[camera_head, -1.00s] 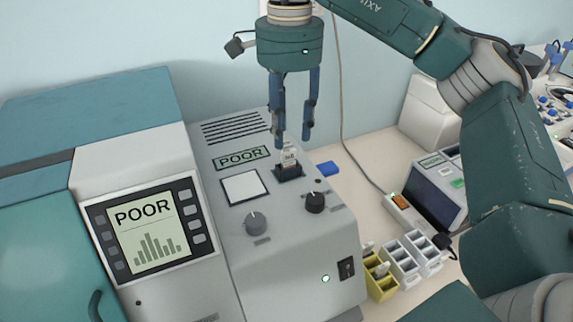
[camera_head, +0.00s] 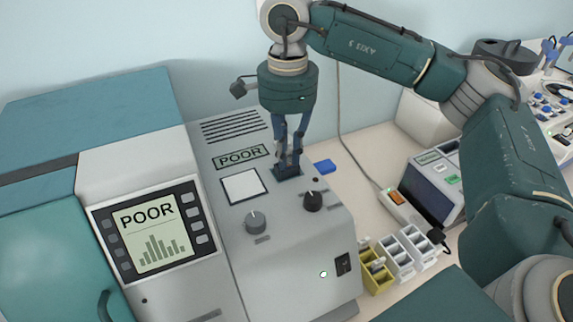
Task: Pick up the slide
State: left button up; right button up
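The slide (camera_head: 289,158) is a small whitish piece standing upright in the dark slot (camera_head: 286,173) on top of the grey machine. Only a sliver of it shows between the fingers. My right gripper (camera_head: 289,161) points straight down over the slot. Its blue fingers are drawn together on the slide, with the tips just above the slot. My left gripper is not in view.
The grey machine (camera_head: 296,235) has two knobs, a white pad and a label reading POOR. A screen (camera_head: 149,237) at left also reads POOR.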

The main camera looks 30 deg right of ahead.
grip_shut()
jog(key=shift+r, duration=0.15)
jog(key=shift+r+b, duration=0.35)
jog(key=shift+r, duration=0.25)
notch_tip(320, 180, up, 4)
jog(key=shift+r+b, duration=0.2)
jog(key=shift+b, duration=0.5)
notch_tip(320, 180, up, 14)
jog(key=p, duration=0.2)
jog(key=shift+p, duration=0.3)
